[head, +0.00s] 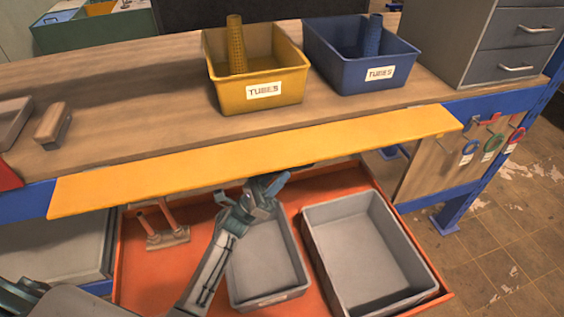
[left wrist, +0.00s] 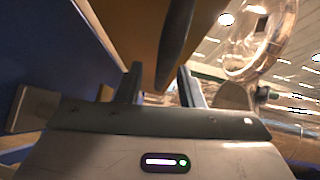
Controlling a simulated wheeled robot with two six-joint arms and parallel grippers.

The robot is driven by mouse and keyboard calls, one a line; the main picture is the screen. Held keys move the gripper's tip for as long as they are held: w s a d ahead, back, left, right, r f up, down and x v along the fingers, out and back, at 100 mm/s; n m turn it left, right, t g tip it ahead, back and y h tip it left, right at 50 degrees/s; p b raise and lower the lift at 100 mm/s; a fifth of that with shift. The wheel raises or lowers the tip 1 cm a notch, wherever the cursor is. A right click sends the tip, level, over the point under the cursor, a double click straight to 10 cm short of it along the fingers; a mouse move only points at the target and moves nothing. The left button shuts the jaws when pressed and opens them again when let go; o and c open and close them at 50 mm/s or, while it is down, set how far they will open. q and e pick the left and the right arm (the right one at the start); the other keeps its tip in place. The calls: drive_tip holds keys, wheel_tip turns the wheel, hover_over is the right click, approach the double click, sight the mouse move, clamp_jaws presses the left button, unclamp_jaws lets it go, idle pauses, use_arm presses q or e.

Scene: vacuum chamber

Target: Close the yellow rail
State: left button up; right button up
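The yellow rail (head: 250,158) is a long flat bar along the front edge of the wooden workbench. It stands out from the blue bench edge over the drawer. My left gripper (head: 268,184) is just below the rail's front edge, near its middle. In the left wrist view the two fingers of my left gripper (left wrist: 158,86) are apart, with the yellow-brown underside of the rail (left wrist: 152,30) above and beyond them. I cannot tell whether they touch it. My right gripper is not in view.
An open orange drawer (head: 155,283) under the rail holds two grey bins (head: 365,250) (head: 262,262). A yellow tubes bin (head: 215,88) and a blue tubes bin (head: 345,77) stand on the bench. A grey drawer cabinet (head: 478,45) stands at the right.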

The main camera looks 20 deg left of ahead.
use_arm(q)
drive_tip(key=shift+w+d+r, duration=0.2)
drive_tip(key=shift+d+r, duration=0.2)
drive_tip(key=shift+r, duration=0.25)
drive_tip(key=shift+w+f, duration=0.1)
clamp_jaws()
